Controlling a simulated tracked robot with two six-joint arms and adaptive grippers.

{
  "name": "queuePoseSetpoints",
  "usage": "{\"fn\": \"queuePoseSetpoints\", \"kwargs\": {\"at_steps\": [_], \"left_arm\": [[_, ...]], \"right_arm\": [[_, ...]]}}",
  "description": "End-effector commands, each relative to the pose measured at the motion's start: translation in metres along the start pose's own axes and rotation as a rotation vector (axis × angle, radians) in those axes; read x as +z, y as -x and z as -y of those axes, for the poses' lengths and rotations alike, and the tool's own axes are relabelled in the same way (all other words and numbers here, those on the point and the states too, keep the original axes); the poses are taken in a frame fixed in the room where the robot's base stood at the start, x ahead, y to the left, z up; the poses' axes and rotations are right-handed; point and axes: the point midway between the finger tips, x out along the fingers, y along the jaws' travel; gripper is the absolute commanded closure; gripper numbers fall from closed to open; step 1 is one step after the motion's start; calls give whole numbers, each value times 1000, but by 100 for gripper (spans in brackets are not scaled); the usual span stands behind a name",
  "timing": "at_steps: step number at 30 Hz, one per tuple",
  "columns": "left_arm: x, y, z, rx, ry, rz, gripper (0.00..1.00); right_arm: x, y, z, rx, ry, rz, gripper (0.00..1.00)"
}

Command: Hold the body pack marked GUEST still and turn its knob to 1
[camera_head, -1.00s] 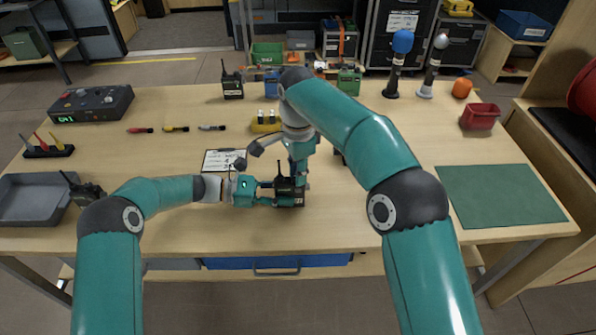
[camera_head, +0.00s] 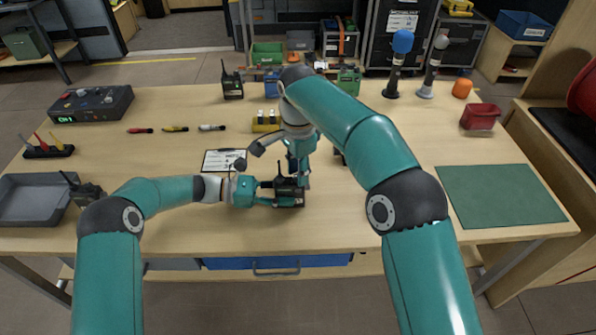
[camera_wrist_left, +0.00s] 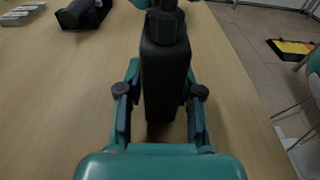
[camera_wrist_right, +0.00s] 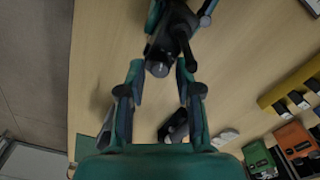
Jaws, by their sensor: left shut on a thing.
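A black body pack (camera_head: 290,190) with a short antenna is near the front middle of the table; I cannot read its marking. My left gripper (camera_head: 274,193) is shut on it from the left. In the left wrist view the dark pack (camera_wrist_left: 165,85) sits between the two fingers. My right gripper (camera_head: 300,178) comes down over the pack from above. In the right wrist view its fingers (camera_wrist_right: 160,78) are apart, on either side of a round dark knob (camera_wrist_right: 158,68) on the pack's end. Whether they touch it is unclear. The knob's scale cannot be read.
A white card (camera_head: 223,160) lies behind my left gripper. Another radio-like pack (camera_head: 232,85) stands at the back, and one (camera_head: 85,190) is by the grey tray (camera_head: 30,205) at left. A green mat (camera_head: 500,195) lies at right. The table front is clear.

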Motion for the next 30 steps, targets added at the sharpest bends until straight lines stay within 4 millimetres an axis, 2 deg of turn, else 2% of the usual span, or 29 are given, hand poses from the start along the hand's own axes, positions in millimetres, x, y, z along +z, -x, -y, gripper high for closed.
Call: {"fn": "queuePoseSetpoints", "kwargs": {"at_steps": [18, 30], "left_arm": [[0, 0, 0, 0, 0, 0, 100], [0, 0, 0, 0, 0, 0, 100]], "right_arm": [[0, 49, 1, -2, 0, 0, 66], [0, 54, 0, 0, 1, 0, 66]]}}
